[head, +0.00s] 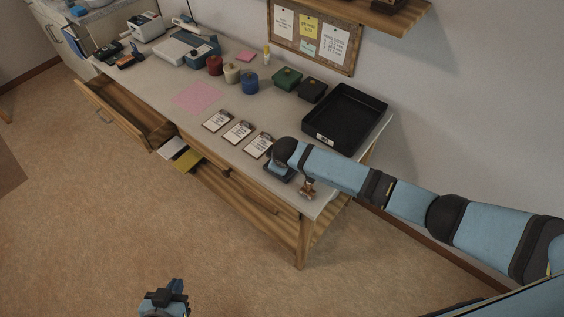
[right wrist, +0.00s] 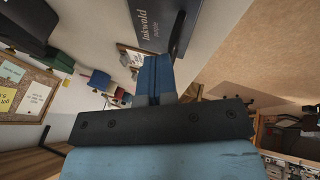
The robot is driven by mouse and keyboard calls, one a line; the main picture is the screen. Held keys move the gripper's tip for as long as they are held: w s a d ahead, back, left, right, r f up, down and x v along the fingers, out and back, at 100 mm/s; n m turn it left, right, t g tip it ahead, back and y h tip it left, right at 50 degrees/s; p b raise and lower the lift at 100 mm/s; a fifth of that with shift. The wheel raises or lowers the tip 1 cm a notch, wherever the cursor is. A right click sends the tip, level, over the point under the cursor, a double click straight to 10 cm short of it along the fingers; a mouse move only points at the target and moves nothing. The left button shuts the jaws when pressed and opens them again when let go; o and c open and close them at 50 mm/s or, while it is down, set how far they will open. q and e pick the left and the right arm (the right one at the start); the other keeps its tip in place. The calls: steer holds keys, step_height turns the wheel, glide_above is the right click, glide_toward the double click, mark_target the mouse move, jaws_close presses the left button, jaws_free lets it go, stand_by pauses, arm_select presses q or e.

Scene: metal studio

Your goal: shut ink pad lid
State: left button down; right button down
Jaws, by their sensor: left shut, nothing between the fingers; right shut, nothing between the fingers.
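The dark blue ink pad (head: 282,174) lies near the front edge at the table's right end, partly hidden by my right wrist. In the right wrist view its dark lid (right wrist: 150,22) with "Inkwald" lettering shows at the top, cut off by the frame. I cannot tell the lid's angle. My right gripper (right wrist: 158,62) is shut and empty, its blue fingertips close below the lettered panel; I cannot tell if they touch it. In the head view its fingers are hidden behind the wrist. My left gripper (head: 166,302) is shut and empty over the floor, away from the table.
A wooden-handled stamp (head: 307,187) stands right of the pad at the table corner. Several cards (head: 238,132) lie to its left. A black tray (head: 345,117) sits behind. A drawer (head: 127,117) is open at the front left. A pink sheet (head: 196,97) lies mid-table.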

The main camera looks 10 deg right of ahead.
arm_select(q)
steer(key=shift+w+r, duration=0.1)
steer(key=shift+r, duration=0.15)
arm_select(e)
steer(key=shift+s+a, duration=0.1)
arm_select(q)
steer(key=shift+d, duration=0.1)
arm_select(e)
steer(key=shift+f, duration=0.1)
